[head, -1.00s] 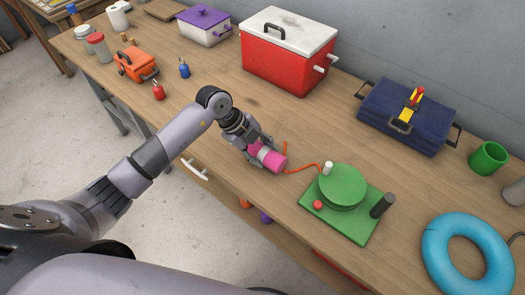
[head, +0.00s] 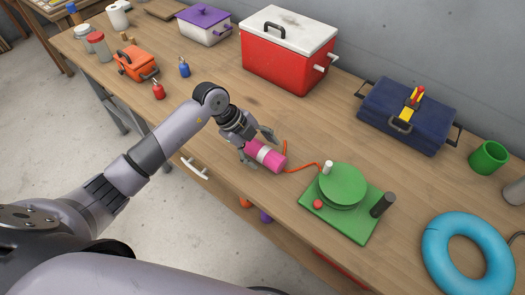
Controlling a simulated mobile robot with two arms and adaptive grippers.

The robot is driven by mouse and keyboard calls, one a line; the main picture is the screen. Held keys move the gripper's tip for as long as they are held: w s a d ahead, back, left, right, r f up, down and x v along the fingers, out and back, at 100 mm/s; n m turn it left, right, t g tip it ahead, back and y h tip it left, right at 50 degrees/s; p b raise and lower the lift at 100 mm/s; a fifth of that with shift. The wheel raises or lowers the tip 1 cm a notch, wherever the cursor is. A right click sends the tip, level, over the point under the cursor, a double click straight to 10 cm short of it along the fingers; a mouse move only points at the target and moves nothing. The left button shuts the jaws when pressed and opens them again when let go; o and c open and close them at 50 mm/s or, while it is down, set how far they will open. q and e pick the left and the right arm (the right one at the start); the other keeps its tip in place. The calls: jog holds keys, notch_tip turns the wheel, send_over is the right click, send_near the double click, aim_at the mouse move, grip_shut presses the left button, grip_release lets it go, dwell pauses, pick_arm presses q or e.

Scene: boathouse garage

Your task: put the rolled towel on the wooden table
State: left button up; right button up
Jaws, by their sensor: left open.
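The rolled towel (head: 265,155), pink with a pale band around its middle, lies on the wooden table (head: 290,125) near the front edge. My left gripper (head: 260,149) is open, with its fingers spread on either side of the towel's left end. I cannot tell whether a finger still touches the towel. My right gripper is not in view.
A green device (head: 345,205) with an orange cord stands right of the towel. A red cooler (head: 285,60) and a navy toolbox (head: 405,115) stand behind. A blue ring (head: 437,251) lies at the right. Bare tabletop lies between towel and cooler.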

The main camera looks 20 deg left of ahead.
pick_arm(q)
jog(key=v, duration=1)
jog(key=shift+a+r, duration=0.2)
jog(key=shift+r, duration=0.15)
jog(key=shift+s, duration=0.15)
jog(key=shift+c, duration=0.5)
grip_shut()
dwell(0.9)
